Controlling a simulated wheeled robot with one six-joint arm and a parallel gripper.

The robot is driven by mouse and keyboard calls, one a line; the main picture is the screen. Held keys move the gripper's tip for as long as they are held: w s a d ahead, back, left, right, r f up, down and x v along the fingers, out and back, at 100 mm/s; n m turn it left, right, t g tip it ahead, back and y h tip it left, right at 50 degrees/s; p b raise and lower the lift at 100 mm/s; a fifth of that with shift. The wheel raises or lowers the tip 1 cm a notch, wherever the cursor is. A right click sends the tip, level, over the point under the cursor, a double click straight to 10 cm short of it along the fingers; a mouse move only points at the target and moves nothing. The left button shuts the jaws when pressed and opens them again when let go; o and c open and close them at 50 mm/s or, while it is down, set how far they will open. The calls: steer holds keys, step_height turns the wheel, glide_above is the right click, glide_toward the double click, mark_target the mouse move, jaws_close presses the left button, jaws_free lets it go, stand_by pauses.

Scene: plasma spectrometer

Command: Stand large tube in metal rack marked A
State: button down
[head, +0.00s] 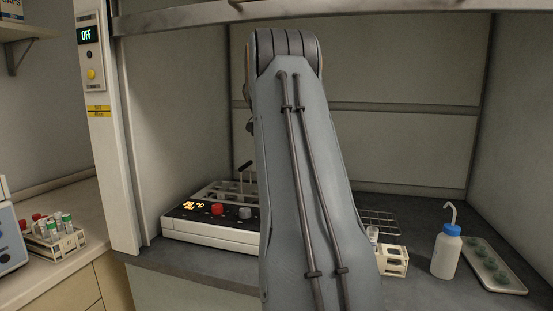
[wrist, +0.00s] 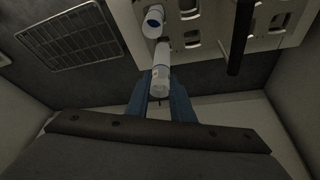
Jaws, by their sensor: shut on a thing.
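In the wrist view my gripper (wrist: 161,98) is shut on a pale tube (wrist: 161,68), which sticks out beyond the fingertips. In the head view my own arm hides the gripper and this tube. A metal wire rack (head: 380,217) stands on the hood floor right of my arm, and a wire grid shows at the upper left of the wrist view (wrist: 68,40), apart from the held tube. No letter A can be read on it. The held tube's far end is close to the white block with holes (wrist: 215,35); whether they touch, I cannot tell.
A heater unit (head: 212,236) with a lit display stands left of my arm. A small pale rack (head: 393,262), a wash bottle (head: 446,252) and a tray (head: 497,270) stand at the right. Another tube (wrist: 153,20) sits by the white block. A dark rod (wrist: 239,40) rises there.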

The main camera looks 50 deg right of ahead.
steer(key=shift+f, duration=0.2)
steer(key=shift+f+b, duration=0.95)
steer(key=shift+f, duration=0.85)
steer(key=shift+f, duration=0.2)
steer(key=shift+f+b, duration=0.3)
steer(key=shift+f, duration=0.05)
steer(key=shift+f+b, duration=0.3)
steer(key=shift+f, duration=0.35)
steer(key=c, duration=1.5)
jaws_free()
steer(key=shift+o, duration=0.2)
